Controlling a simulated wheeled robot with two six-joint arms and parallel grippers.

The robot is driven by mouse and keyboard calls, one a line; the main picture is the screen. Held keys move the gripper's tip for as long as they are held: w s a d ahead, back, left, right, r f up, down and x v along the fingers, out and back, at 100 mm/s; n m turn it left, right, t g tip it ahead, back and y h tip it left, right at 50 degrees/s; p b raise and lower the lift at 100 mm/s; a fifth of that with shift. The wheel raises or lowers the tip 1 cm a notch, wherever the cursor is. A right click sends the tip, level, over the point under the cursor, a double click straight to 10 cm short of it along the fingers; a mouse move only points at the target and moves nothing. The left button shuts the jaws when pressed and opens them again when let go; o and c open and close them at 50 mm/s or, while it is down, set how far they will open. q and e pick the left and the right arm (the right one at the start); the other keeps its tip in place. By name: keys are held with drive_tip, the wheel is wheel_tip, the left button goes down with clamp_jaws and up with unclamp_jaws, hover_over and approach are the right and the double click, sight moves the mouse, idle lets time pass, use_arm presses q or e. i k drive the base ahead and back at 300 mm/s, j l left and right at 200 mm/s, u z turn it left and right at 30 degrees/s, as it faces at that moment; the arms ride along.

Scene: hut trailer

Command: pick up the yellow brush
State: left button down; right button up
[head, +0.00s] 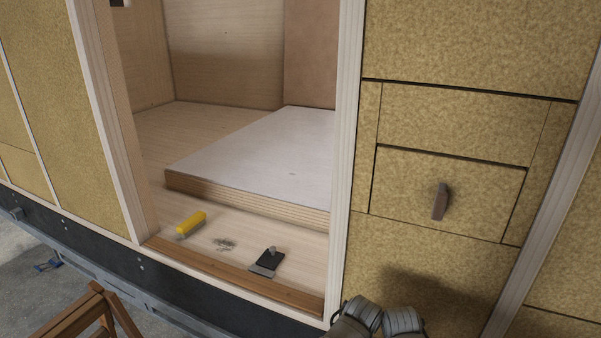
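The yellow brush (191,223) lies on the wooden floor just inside the doorway, left of centre. Its yellow back faces up and its greyish bristles show at the lower left end. Nothing touches it. Part of my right gripper (382,316) shows at the bottom edge, right of the doorway, as two grey ribbed pieces side by side. It is well to the right of the brush and apart from it. Whether it is open or shut is unclear. My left gripper is not in view.
A dark scraper-like tool (267,261) and a small dark pile of debris (224,244) lie right of the brush. A raised white-topped platform (262,150) stands behind. The door frame post (345,150) is on the right. A wooden chair (88,316) stands at lower left.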

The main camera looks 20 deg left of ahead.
sight(190, 227)
drive_tip(key=u, duration=1.45)
